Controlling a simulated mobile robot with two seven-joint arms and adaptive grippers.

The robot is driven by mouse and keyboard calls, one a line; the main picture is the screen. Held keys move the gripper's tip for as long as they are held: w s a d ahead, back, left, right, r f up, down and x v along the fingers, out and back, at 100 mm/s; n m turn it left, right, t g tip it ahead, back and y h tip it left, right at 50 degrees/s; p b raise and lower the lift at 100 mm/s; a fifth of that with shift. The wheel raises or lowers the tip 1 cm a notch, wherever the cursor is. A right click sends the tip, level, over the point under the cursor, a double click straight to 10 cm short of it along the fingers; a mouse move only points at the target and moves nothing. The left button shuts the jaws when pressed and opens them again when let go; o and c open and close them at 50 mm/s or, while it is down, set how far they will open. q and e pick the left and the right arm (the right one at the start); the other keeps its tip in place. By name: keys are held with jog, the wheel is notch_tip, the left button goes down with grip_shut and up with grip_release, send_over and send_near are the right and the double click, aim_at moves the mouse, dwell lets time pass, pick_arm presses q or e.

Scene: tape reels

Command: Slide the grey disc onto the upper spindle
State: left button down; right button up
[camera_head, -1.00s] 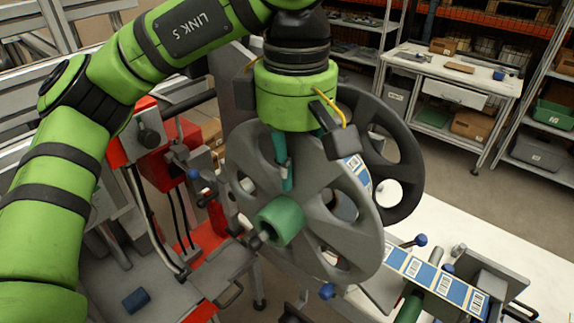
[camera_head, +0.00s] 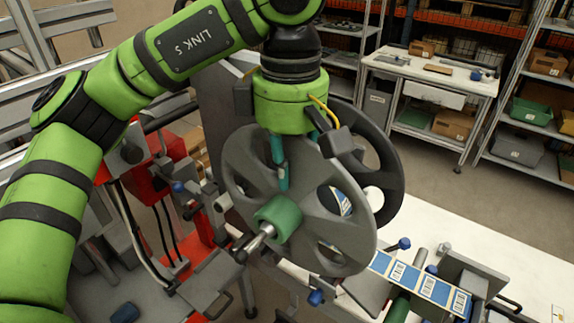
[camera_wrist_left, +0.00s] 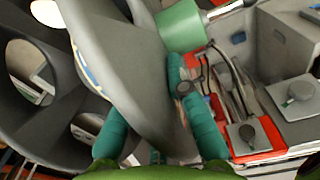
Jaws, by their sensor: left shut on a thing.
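The grey disc (camera_head: 345,235), a large spoked wheel with a green hub (camera_head: 280,217), stands on edge in the middle of the head view. A bright metal rod, the upper spindle (camera_head: 261,237), shows out of the hub's near end; how it runs inside the hub is hidden. The left wrist view shows the disc (camera_wrist_left: 125,60) between both teal fingers, with the hub and rod beyond. My right gripper is not in view.
A dark spoked reel (camera_head: 388,150) stands close behind the disc. A strip of blue and white labels (camera_head: 425,284) runs over the machine at lower right. Red machine parts (camera_head: 160,190) and cables lie to the left. A workbench (camera_head: 430,75) and shelves stand farther back.

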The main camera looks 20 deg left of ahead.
pick_arm(q)
jog(key=shift+w+d, duration=0.1)
jog(key=c, duration=1.2)
grip_release()
jog(key=shift+o, duration=0.2)
notch_tip(320, 180, up, 12)
